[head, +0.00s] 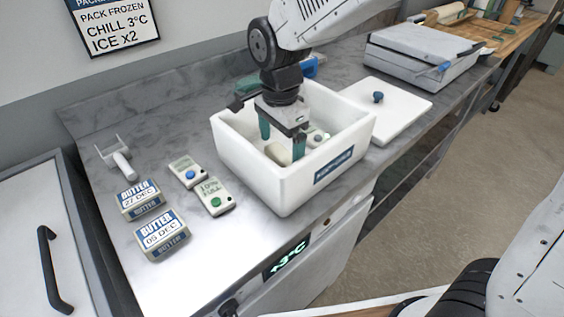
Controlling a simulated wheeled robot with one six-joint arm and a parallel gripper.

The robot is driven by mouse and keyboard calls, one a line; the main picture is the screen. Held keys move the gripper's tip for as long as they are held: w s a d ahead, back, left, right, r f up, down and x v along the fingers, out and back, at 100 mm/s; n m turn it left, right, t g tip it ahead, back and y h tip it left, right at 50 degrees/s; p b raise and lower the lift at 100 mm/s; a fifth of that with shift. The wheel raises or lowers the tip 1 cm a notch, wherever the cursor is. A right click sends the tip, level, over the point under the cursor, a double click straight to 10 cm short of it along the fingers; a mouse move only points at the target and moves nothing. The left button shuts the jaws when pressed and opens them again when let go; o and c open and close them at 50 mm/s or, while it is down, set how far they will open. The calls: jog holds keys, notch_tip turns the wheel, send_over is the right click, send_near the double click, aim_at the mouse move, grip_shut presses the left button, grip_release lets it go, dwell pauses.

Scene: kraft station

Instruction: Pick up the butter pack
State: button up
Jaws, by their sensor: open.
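Two butter packs lie on the marble counter at the left. The rear butter pack (141,198) reads 27 DEC, and the front butter pack (162,234) reads 05 DEC. Both have blue and white labels. My gripper (283,142) points down into the white open box (243,168), well to the right of both packs. Its green fingers are apart. A pale rounded item (279,153) lies in the box near the fingers; whether they touch it I cannot tell.
Two small devices, one with a blue button (188,171) and one with a green button (213,197), lie between packs and box. A white-handled tool (121,163) lies behind the packs. The white lid (394,112) with a blue knob lies right of the box.

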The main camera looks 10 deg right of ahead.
aim_at(282, 153)
notch_tip(282, 153, down, 5)
jog(key=shift+s+d+f, duration=0.1)
jog(key=shift+d, duration=0.05)
jog(key=c, duration=1)
